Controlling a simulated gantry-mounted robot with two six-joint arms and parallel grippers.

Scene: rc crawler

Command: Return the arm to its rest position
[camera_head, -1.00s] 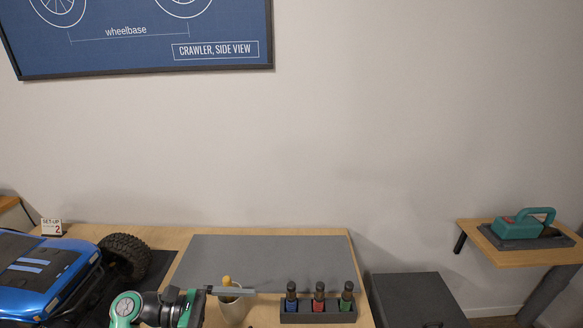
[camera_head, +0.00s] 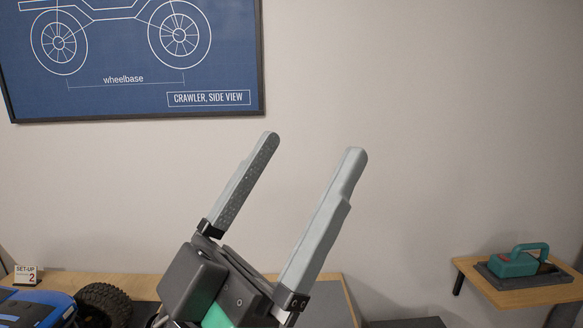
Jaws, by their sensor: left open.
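My left gripper (camera_head: 314,146) is large in the middle of the head view. Its two grey fingers point up and a little to the right, wide apart, with nothing between them. It is raised in front of the bare wall, above the workbench (camera_head: 120,280). The rest of the left arm is mostly hidden below the picture's edge. My right gripper is not in view.
The blue crawler (camera_head: 35,308) and its black tyre (camera_head: 104,304) are at the lower left, near a set-up card (camera_head: 26,275). A teal tool (camera_head: 518,262) sits on a wall shelf (camera_head: 500,296) at right. A dark box (camera_head: 405,323) shows at the bottom.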

